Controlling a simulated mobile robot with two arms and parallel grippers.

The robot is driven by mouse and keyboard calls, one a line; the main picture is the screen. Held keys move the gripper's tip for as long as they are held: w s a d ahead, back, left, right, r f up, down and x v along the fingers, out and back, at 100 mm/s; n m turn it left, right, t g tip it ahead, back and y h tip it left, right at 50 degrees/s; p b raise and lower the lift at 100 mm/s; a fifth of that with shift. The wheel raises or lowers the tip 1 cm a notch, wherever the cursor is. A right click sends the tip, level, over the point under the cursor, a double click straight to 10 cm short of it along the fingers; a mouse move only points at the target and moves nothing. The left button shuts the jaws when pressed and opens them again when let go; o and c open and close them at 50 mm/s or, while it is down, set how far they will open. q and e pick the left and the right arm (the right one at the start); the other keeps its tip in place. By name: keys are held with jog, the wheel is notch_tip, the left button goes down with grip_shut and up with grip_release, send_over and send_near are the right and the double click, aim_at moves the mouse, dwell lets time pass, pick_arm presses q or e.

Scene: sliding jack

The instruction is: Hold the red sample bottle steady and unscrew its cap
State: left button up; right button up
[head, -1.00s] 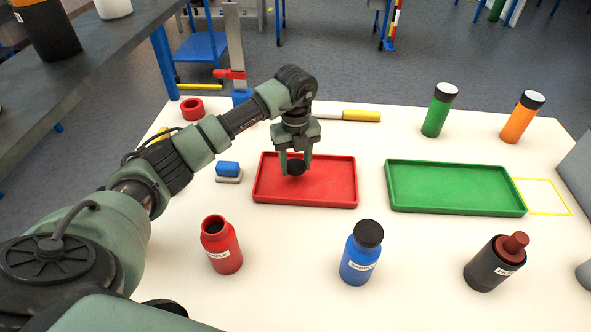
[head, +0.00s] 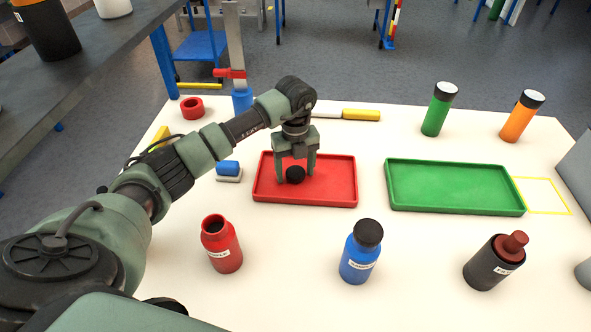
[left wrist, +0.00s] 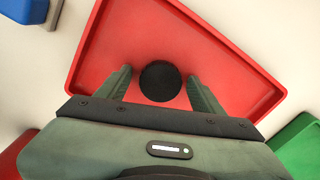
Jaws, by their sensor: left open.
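The red sample bottle (head: 221,245) stands upright on the white table at the front left, its neck open and bare. A small round black cap (head: 295,175) lies in the red tray (head: 335,203). My left gripper (head: 296,178) is open above the tray, pointing down, with one finger on each side of the cap. In the left wrist view the cap (left wrist: 160,81) sits between the spread fingers, with a gap on both sides. My right gripper is not in view.
A blue bottle (head: 359,258) with a black cap and a dark bottle (head: 490,266) with a red-brown top stand at the front. A green tray (head: 455,211) lies right of the red one. Green (head: 439,112) and orange (head: 521,120) bottles stand behind. Table between bottles is clear.

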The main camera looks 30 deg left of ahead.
aim_at(295, 172)
pick_arm(q)
notch_tip(295, 172, up, 12)
jog(key=b, duration=0.1)
